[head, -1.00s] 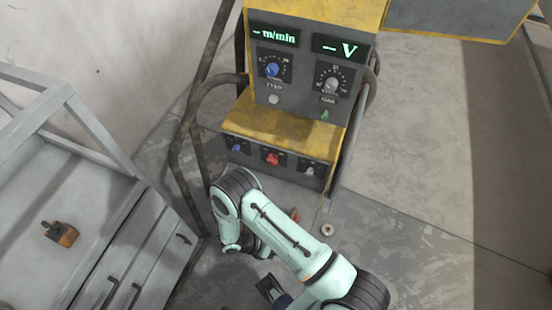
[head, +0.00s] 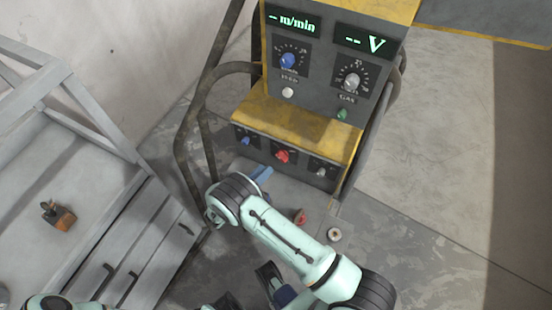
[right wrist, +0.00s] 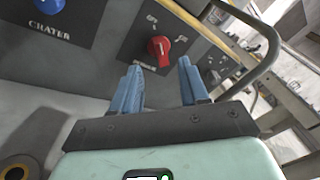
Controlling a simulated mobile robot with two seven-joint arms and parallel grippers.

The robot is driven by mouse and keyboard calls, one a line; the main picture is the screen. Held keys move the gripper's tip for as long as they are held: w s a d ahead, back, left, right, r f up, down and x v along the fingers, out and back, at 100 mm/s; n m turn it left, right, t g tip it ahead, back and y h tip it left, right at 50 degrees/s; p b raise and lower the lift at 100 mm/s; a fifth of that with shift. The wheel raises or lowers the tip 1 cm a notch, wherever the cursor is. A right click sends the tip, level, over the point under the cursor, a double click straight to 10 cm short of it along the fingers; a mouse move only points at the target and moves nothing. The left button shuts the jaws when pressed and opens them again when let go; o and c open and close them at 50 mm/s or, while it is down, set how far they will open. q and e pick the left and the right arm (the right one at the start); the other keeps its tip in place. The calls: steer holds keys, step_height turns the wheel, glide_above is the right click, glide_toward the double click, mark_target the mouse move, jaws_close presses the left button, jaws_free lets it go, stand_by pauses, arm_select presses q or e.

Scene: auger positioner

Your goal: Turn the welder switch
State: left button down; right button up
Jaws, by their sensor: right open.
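The welder (head: 345,35) is a grey and yellow machine with lit displays. Its red switch (head: 283,156) sits in the middle of the lower front panel, between a blue knob (head: 245,141) and a grey knob (head: 320,173). My right gripper (head: 262,173) is just below and left of the red switch, partly hidden by my own arm. In the right wrist view, its two blue fingers (right wrist: 160,67) are open and empty. The red switch (right wrist: 159,50) shows between and beyond the fingertips, apparently apart from them. My left gripper is not visible.
A bent metal tube frame (head: 190,130) stands left of the welder. A grey drawer cabinet (head: 150,235) with an orange-brown tool (head: 60,217) is at the left. A red piece (head: 300,217) and a pale ring (head: 334,234) lie low in front. Floor at right is clear.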

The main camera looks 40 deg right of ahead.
mark_target(282, 156)
steer(key=x, duration=0.7)
jaws_close()
